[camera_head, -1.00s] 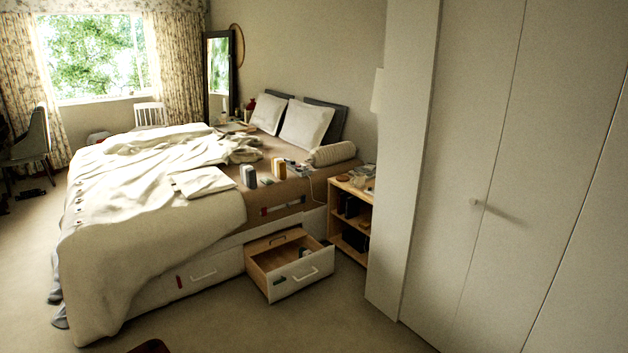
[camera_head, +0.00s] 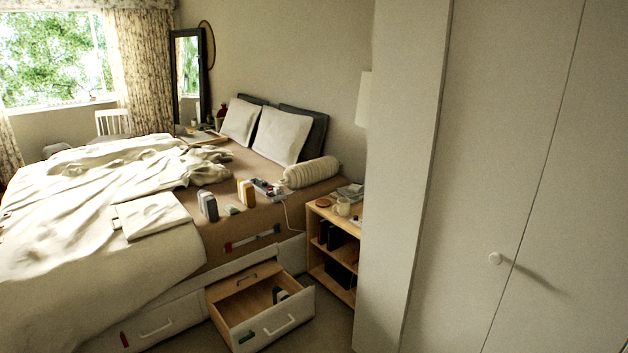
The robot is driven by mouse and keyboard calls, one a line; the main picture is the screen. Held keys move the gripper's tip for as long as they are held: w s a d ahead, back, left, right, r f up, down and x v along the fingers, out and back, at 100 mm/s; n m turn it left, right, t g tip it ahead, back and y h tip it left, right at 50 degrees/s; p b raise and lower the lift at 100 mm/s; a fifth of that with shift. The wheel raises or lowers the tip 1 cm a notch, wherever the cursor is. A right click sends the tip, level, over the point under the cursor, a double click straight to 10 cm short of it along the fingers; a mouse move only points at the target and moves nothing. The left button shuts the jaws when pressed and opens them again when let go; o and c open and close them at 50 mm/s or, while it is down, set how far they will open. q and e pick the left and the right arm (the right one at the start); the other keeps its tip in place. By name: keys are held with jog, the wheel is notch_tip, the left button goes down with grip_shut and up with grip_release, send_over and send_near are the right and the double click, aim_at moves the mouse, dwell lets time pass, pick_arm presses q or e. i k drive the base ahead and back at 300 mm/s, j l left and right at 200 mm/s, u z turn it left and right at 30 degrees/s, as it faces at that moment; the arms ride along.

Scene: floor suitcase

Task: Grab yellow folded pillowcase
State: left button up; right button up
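A flat folded cloth (camera_head: 155,216), pale cream in this light, lies on the bed's near side on the rumpled cover. I cannot tell for sure whether it is the yellow pillowcase; no clearly yellow folded cloth shows elsewhere. A small upright block with a yellow-orange side (camera_head: 246,193) and a grey one (camera_head: 208,206) stand to its right on the brown bed surface. Neither of my grippers is in view.
An open drawer (camera_head: 295,318) juts from the bed's side. A wooden bedside shelf (camera_head: 318,266) and tall white wardrobe (camera_head: 480,180) stand to the right. Pale pillows (camera_head: 279,137) and a rolled cushion (camera_head: 311,173) lie at the bed's head.

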aim_at(246, 192)
jog(key=i+l+u, duration=0.1)
jog(key=i+u, duration=0.3)
jog(key=i+l+u, duration=0.35)
jog(key=i, duration=0.2)
jog(key=i+l+u, duration=0.4)
jog(key=i+j, duration=0.05)
jog(key=j, duration=0.05)
